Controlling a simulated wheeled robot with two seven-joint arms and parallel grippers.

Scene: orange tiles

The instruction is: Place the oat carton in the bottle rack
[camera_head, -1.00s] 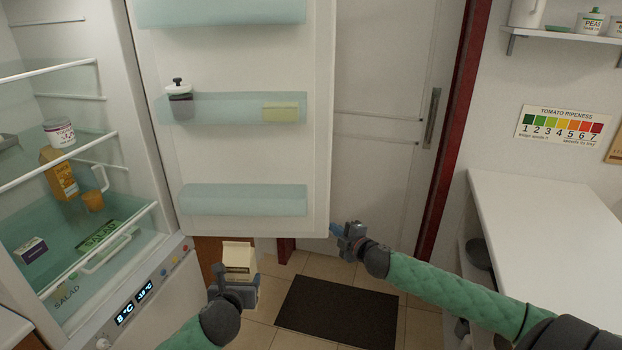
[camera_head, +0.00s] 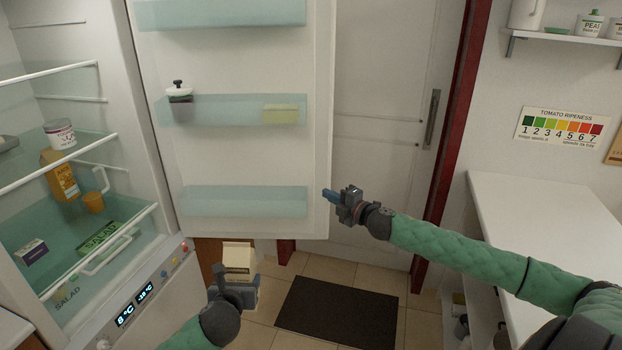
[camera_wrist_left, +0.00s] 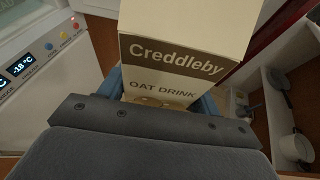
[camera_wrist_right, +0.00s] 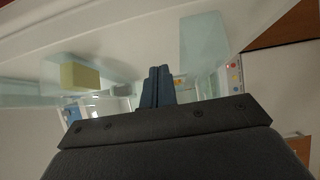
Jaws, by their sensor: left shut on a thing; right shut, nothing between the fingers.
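The oat carton (camera_head: 240,262) is a cream box with a brown band. It reads "Creddleby OAT DRINK" in the left wrist view (camera_wrist_left: 175,70). My left gripper (camera_head: 235,282) is shut on it and holds it upright, low in front of the fridge. The open fridge door carries several clear bins; the lowest door bin (camera_head: 245,200) is empty. I cannot tell which part is the bottle rack. My right gripper (camera_head: 332,197) is shut and empty at the right edge of the fridge door; its closed blue fingers show in the right wrist view (camera_wrist_right: 157,88).
Fridge shelves at left hold a yogurt tub (camera_head: 60,133) and an orange carton (camera_head: 60,175). A white counter (camera_head: 550,220) stands at right, a dark mat (camera_head: 338,312) on the floor.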

